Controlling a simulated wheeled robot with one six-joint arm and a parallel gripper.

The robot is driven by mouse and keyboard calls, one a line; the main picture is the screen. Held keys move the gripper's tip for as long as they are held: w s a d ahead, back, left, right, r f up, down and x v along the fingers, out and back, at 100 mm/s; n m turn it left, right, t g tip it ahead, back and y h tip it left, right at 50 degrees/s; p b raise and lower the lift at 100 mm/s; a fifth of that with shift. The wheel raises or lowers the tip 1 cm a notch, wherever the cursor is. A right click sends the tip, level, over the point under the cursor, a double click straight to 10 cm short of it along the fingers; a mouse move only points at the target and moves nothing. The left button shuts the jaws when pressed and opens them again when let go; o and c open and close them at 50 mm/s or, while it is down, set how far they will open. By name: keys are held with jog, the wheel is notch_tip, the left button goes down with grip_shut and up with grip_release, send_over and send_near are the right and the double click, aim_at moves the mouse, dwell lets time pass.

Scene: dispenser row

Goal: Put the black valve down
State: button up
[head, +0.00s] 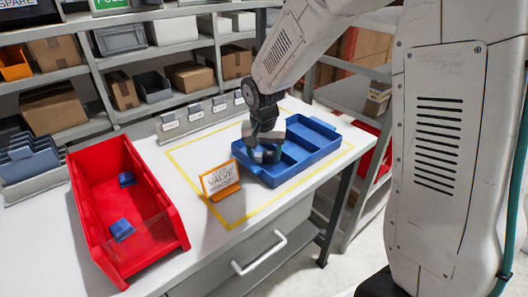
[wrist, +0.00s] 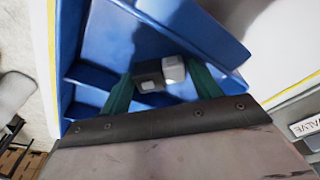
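The black valve (wrist: 150,76) is a small dark piece with white or pale grey parts at its end. In the wrist view it lies between the green fingertips of my gripper (wrist: 160,75), which appear to touch it on both sides. The blue tray (wrist: 110,35) with compartments is around and beneath it. In the head view my gripper (head: 268,153) reaches down into the front-left compartment of the blue tray (head: 318,168).
A small orange-framed sign (head: 220,180) reading "VALVE" stands left of the tray, inside a yellow outline on the white table (head: 185,240). A red bin (head: 150,222) with blue pieces stands at the left. Shelves with boxes (head: 190,78) are behind.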

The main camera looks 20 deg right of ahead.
notch_tip(320, 180, up, 12)
jog(key=s, duration=0.2)
jog(key=s+d+r+n, duration=0.1)
jog(key=s+n, duration=0.1)
jog(key=s, duration=1.2)
jog(key=s+d+r+n, duration=0.2)
jog(key=s+n, duration=0.1)
jog(key=s, duration=1.1)
jog(key=shift+r+y, duration=0.25)
jog(key=shift+y, duration=0.15)
